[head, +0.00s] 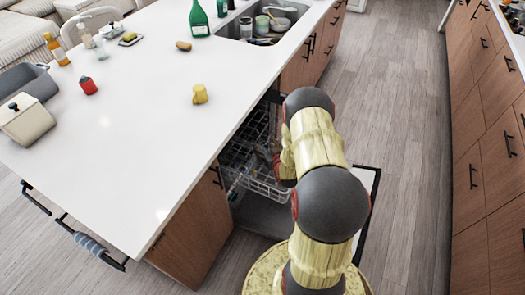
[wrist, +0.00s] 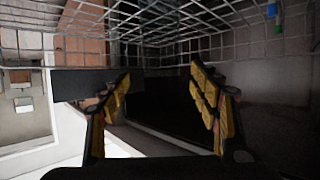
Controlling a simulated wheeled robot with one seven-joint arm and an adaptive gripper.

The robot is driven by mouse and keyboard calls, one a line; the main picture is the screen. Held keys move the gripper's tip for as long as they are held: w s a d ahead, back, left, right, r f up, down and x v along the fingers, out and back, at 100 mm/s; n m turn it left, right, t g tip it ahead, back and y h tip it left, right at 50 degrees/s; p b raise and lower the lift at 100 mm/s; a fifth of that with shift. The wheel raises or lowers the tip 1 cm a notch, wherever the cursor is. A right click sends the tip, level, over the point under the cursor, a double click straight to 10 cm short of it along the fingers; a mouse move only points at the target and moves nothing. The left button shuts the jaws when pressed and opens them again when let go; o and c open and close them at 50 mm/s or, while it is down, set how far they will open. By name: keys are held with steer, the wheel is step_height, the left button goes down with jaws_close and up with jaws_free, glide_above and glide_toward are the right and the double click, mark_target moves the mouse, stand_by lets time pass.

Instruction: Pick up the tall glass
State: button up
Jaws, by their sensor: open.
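No tall glass can be made out for certain in either view. A faint clear shape shows at the left of the lower rack in the head view, too small to identify. My gripper (wrist: 162,90) is open, its two yellow-padded fingers spread wide with nothing between them. In the wrist view it is low inside the dishwasher, with rack wires beyond and above the fingertips. In the head view my arm reaches down at the open dishwasher (head: 262,212), and the gripper is mostly hidden behind my arm.
The wire rack (head: 262,184) is under the white counter (head: 150,120). The sink (head: 265,20) holds dishes. Floor at right is clear.

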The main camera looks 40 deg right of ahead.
mark_target(264, 144)
steer(key=x, duration=0.2)
steer(key=b+x, duration=0.1)
steer(key=x, duration=0.1)
steer(key=shift+a+f, duration=0.2)
steer(key=shift+f, duration=0.1)
steer(key=shift+r, duration=0.1)
steer(key=shift+c, duration=1.2)
jaws_close()
